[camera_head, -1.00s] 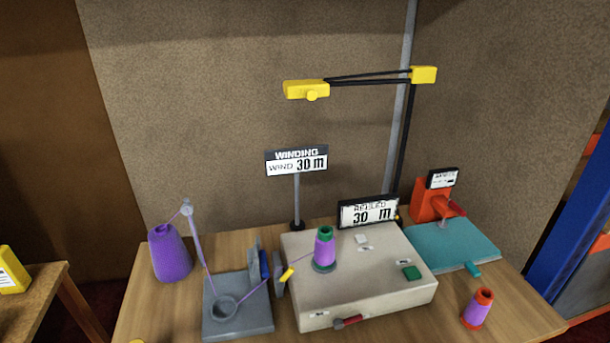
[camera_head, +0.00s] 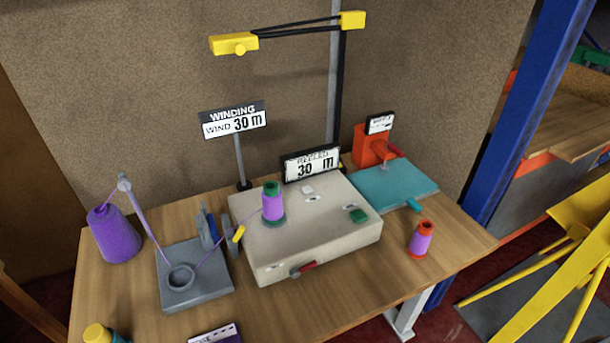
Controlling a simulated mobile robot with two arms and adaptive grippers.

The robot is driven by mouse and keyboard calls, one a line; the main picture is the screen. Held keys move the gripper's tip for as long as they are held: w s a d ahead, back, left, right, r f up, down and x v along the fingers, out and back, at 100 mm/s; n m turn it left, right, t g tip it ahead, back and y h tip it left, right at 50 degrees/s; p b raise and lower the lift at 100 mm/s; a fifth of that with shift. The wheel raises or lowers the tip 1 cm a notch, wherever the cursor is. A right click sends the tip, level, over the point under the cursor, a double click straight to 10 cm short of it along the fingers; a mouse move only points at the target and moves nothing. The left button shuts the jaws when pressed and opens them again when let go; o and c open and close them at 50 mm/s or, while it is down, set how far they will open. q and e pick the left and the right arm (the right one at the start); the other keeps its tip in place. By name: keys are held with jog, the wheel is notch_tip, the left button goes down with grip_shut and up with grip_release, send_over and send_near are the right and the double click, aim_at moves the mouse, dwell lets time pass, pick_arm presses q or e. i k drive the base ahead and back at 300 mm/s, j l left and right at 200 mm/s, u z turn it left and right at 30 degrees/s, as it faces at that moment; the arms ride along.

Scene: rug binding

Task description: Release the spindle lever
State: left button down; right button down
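The winding machine (camera_head: 310,235) is a pale box on the wooden table. A green spool wound with purple thread (camera_head: 273,205) stands upright on its top. A small red-handled lever (camera_head: 303,269) sits on the box's front face; I take it for the spindle lever, but its label is too small to read. The counter (camera_head: 311,164) on the box reads 30 m, and the sign (camera_head: 234,121) behind reads "WINDING, WIND 30 m". Thread runs from the spool past a yellow-handled part (camera_head: 239,233) to the grey guide plate (camera_head: 194,288). Neither gripper is in view.
A purple cone (camera_head: 114,235) stands at the left. A red-ended purple spool (camera_head: 420,240) stands near the right edge. A teal plate with an orange device (camera_head: 371,145) is at the back right. A yellow-topped object (camera_head: 97,334) is at the front left. A yellow frame (camera_head: 560,270) stands right of the table.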

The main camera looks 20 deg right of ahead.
aim_at(308, 267)
jog(key=k+l, duration=0.1)
jog(key=l, duration=0.25)
jog(key=k+l+u, duration=0.1)
jog(key=l, duration=0.3)
jog(key=k+l, duration=0.1)
jog(key=l, duration=0.25)
jog(key=k+l, duration=0.1)
jog(key=l, duration=0.25)
jog(key=k+l+u, duration=0.1)
jog(key=l, duration=0.25)
